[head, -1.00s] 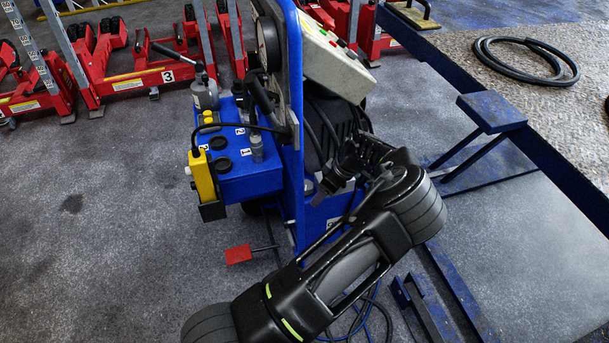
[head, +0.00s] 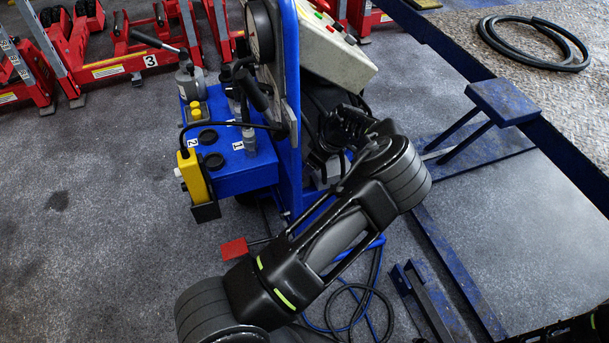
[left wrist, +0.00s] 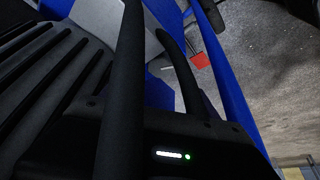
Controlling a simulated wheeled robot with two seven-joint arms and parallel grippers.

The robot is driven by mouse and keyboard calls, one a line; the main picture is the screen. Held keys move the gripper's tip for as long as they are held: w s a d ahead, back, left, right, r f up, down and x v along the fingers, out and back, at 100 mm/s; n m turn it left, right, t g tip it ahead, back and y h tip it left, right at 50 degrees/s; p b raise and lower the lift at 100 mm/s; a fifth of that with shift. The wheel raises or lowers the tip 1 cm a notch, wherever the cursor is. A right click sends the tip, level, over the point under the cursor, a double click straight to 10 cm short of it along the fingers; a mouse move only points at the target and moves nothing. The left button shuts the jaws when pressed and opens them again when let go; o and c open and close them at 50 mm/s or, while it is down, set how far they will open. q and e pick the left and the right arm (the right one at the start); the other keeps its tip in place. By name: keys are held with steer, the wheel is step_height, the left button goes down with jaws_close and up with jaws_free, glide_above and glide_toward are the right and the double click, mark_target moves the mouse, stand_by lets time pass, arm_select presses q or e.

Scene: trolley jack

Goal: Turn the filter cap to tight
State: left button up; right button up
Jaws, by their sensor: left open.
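A blue tank unit (head: 230,176) stands in the head view. Two round black caps (head: 213,161) and a small clear cylinder (head: 249,142) are on its top, with number labels beside them. I cannot tell which of these is the filter cap. My left gripper (head: 342,130) is right of the upright blue frame (head: 291,110), beside the dark motor housing and apart from the caps. In the left wrist view its two black fingers (left wrist: 147,22) stand apart with nothing seen between them.
A yellow control box (head: 194,178) hangs on the tank's left side. A red pedal (head: 234,249) and hoses are on the floor. A grey button panel (head: 333,50) tops the frame. Red stands (head: 130,62) line the back. A blue-edged platform with a coiled hose (head: 535,45) is right.

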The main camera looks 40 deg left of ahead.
arm_select(q)
steer(key=x, duration=0.6)
steer(key=shift+a+f+b, duration=0.15)
steer(key=shift+f+b, duration=0.15)
steer(key=shift+f, duration=0.1)
steer(key=shift+c, duration=0.4)
steer(key=c, duration=1.3)
steer(key=shift+s+r+m, duration=0.1)
steer(key=shift+m, duration=0.3)
steer(key=shift+m+t, duration=0.3)
steer(key=shift+m, duration=0.1)
steer(key=o, duration=1.4)
